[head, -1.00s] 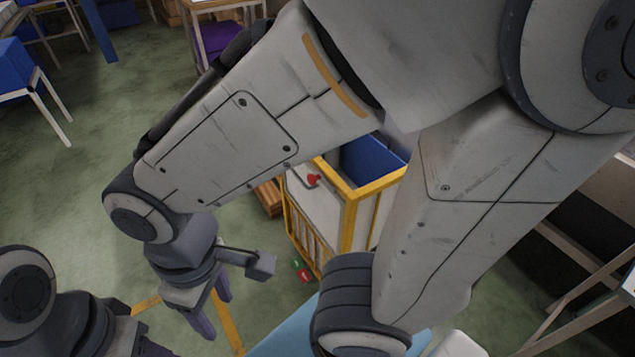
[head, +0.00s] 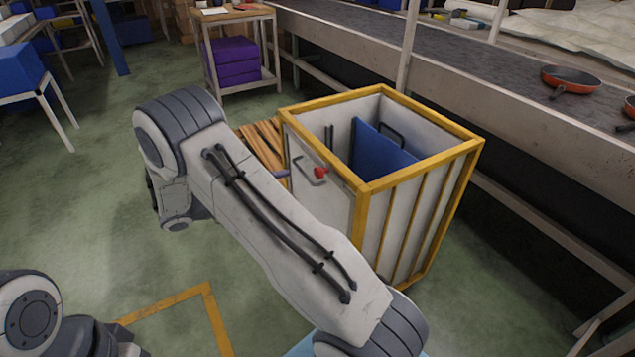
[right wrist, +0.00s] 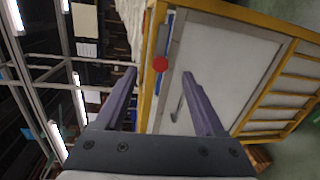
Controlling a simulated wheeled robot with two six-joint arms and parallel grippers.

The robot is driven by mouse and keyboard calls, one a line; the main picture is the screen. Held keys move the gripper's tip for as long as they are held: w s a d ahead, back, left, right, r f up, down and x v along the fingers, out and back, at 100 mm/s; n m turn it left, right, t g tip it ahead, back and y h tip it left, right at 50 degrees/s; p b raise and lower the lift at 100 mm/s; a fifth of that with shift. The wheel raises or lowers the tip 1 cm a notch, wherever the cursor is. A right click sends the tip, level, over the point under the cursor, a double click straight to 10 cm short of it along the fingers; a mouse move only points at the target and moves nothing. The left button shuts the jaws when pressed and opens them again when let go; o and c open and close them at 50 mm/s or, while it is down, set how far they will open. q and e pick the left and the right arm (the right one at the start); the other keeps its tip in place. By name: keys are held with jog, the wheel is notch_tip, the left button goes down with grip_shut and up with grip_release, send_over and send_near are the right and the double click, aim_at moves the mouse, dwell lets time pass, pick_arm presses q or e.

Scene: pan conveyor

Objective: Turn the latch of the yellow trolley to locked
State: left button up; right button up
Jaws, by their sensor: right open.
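The yellow trolley (head: 372,190) has a yellow frame and pale panels and stands right of centre in the head view. Its red latch knob (head: 320,172) is on the near left panel by the top rail, beside a dark handle (head: 298,168). In the right wrist view the red latch knob (right wrist: 160,63) lies between the lines of my two fingertips, apart from both. My left gripper is out of view.
A blue board (head: 380,152) leans inside the trolley. A wooden pallet (head: 263,145) lies behind my arm. The conveyor (head: 460,85) with red pans (head: 570,80) runs behind the trolley. Green floor is free to the left.

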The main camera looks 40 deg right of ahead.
aim_at(316, 174)
jog(key=shift+m+h, duration=0.3)
jog(key=shift+h, duration=0.4)
jog(key=d, duration=0.4)
jog(key=d+f, duration=0.1)
jog(key=d, duration=0.3)
jog(key=d+f, duration=0.1)
jog(key=d, duration=0.3)
jog(key=shift+s+d+p, duration=0.15)
jog(key=shift+d+p, duration=0.1)
jog(key=shift+p, duration=0.05)
grip_shut()
dwell(0.3)
